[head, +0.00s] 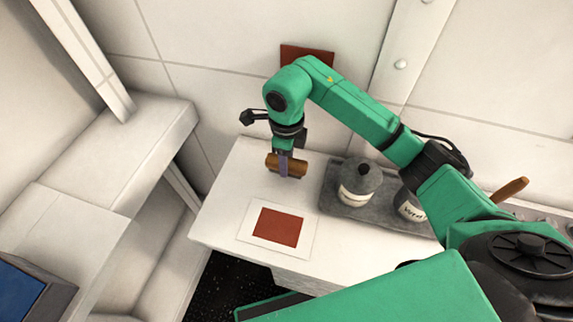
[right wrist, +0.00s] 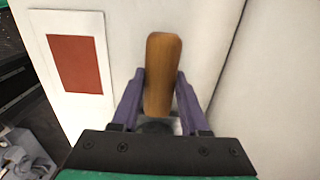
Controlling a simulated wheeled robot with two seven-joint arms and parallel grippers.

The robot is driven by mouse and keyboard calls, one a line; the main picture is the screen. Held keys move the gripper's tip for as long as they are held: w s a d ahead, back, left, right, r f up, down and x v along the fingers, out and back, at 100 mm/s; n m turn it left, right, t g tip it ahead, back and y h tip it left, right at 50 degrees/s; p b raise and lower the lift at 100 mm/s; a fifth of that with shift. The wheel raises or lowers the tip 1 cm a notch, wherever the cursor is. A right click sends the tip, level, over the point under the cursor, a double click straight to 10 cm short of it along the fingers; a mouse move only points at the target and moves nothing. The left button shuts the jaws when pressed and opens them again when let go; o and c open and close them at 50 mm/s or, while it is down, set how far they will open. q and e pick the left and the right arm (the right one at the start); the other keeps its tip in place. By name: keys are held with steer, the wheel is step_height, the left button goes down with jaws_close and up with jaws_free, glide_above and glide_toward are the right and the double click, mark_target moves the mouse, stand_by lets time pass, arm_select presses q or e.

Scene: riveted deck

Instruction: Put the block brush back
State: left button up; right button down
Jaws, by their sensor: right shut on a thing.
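The block brush (head: 287,164) has a brown wooden body. My right gripper (head: 284,172) is shut on it near the back left of the white counter (head: 222,205). In the right wrist view the wooden block (right wrist: 163,72) stands between the two purple fingers (right wrist: 160,98). Whether the brush touches the counter cannot be told. A white sheet with a red-brown rectangle (head: 279,227) lies on the counter in front of the brush; it also shows at the left of the right wrist view (right wrist: 76,64). My left gripper is not in view.
A dark grey tray (head: 333,208) to the right holds a grey bottle (head: 358,184) and another labelled container (head: 411,207), partly behind my arm. A wooden handle (head: 510,190) shows at the far right. A red-brown panel (head: 306,53) is on the back wall. The counter's left end is clear.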

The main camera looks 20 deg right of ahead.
steer(key=f, duration=0.2)
steer(key=shift+s+f, duration=0.2)
steer(key=shift+f, duration=0.1)
steer(key=shift+w+f, duration=0.1)
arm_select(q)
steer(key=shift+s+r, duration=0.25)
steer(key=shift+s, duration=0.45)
arm_select(e)
steer(key=shift+f, duration=0.1)
steer(key=shift+c, duration=2)
jaws_free()
